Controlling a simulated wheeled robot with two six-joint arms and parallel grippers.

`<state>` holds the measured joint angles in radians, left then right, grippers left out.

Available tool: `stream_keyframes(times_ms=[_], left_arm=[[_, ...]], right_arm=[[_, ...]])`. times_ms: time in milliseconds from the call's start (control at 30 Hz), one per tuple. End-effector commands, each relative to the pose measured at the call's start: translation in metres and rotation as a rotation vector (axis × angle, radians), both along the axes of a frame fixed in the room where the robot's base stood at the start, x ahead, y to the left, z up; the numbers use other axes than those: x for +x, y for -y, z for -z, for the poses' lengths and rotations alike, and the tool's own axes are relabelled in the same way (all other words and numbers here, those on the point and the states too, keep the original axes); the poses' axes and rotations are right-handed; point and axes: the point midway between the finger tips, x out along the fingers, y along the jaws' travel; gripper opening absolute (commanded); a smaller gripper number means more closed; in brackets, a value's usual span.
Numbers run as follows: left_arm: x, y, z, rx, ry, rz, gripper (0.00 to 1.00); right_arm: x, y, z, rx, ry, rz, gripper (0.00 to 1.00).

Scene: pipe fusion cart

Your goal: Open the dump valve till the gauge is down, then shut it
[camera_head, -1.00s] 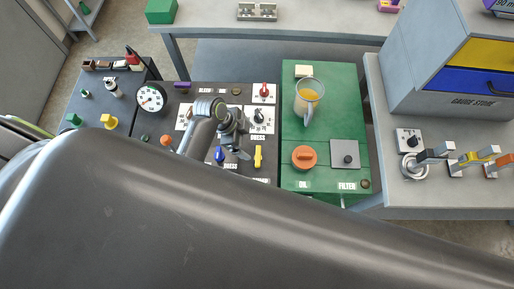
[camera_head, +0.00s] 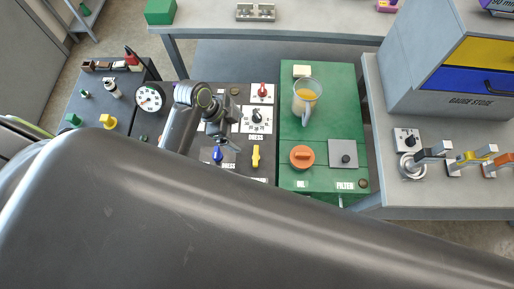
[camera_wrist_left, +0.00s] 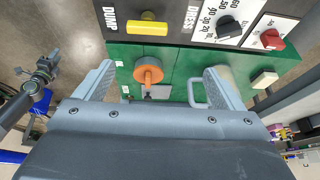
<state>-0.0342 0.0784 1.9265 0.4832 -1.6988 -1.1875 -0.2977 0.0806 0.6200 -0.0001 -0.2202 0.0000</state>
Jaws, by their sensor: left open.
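The yellow valve handle (camera_head: 256,156) stands on the dark panel right of a blue handle (camera_head: 217,155). In the left wrist view the yellow handle (camera_wrist_left: 147,24) lies beside the DUMP label (camera_wrist_left: 110,18), beyond my fingers and apart from them. The round white gauge (camera_head: 149,97) sits at the panel's left; its reading is too small to tell. My left gripper (camera_head: 222,128) is above the panel, to the upper left of the yellow handle. In the left wrist view its two fingers (camera_wrist_left: 160,82) are wide apart with nothing gripped. I do not see my right gripper.
A green cabinet (camera_head: 331,123) to the right carries a jug (camera_head: 306,96) and an orange knob (camera_head: 302,157). Red (camera_head: 262,90) and black (camera_head: 257,115) knobs stand behind the yellow handle. My large arm link covers the foreground.

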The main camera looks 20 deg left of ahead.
Motion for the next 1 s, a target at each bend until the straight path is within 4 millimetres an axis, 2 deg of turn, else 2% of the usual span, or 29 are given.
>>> stream_keyframes(times_ms=[1000], left_arm=[[-0.009,-0.025,-0.064,0.002,0.002,0.002,0.9]], right_arm=[[-0.002,-0.002,0.0,0.002,-0.002,0.002,0.36]])
